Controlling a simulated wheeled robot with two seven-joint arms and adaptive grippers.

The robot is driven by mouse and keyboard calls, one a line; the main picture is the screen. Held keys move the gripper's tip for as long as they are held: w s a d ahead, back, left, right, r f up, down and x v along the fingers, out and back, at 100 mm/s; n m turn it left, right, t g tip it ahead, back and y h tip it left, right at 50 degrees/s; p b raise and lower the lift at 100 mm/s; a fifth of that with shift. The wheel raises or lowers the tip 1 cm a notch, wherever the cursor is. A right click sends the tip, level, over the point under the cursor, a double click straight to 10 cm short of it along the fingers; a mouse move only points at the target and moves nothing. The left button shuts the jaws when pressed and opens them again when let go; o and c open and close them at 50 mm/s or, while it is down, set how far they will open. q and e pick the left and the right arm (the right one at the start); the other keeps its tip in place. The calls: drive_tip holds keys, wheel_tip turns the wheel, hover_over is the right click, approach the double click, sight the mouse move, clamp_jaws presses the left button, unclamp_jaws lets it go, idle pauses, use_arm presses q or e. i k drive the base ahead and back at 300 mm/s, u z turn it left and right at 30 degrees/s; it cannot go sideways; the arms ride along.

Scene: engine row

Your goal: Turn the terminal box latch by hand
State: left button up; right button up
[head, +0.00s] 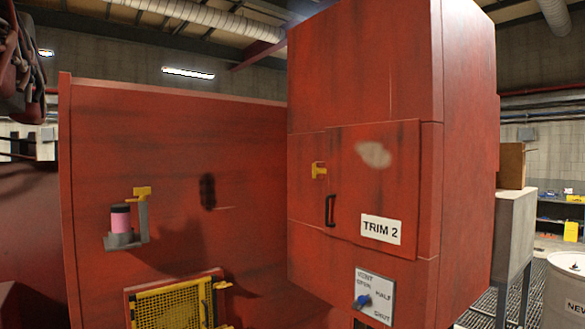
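A tall red box (365,60) stands at the centre right, with a door (375,160) on its front that looks closed. A small yellow latch (318,170) sits at the left edge of the door, near its upper part. A black handle (330,210) is just below the latch. A white label reading TRIM 2 (381,229) is on the lower right of the door. No lettering shows that this is the terminal box. Neither of my grippers can be made out in the head view, and nothing touches the latch.
A dial plate (374,296) with a blue knob is below the door. A red panel (180,130) at left bears a bracket holding a pink-and-black cylinder (120,219) and a yellow mesh guard (170,305). A dark bundle (20,65) hangs upper left. A white drum (567,290) stands right.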

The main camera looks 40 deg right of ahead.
sight(316, 170)
drive_tip(key=z, duration=0.35)
drive_tip(key=i, duration=0.9)
drive_tip(key=z, duration=0.6)
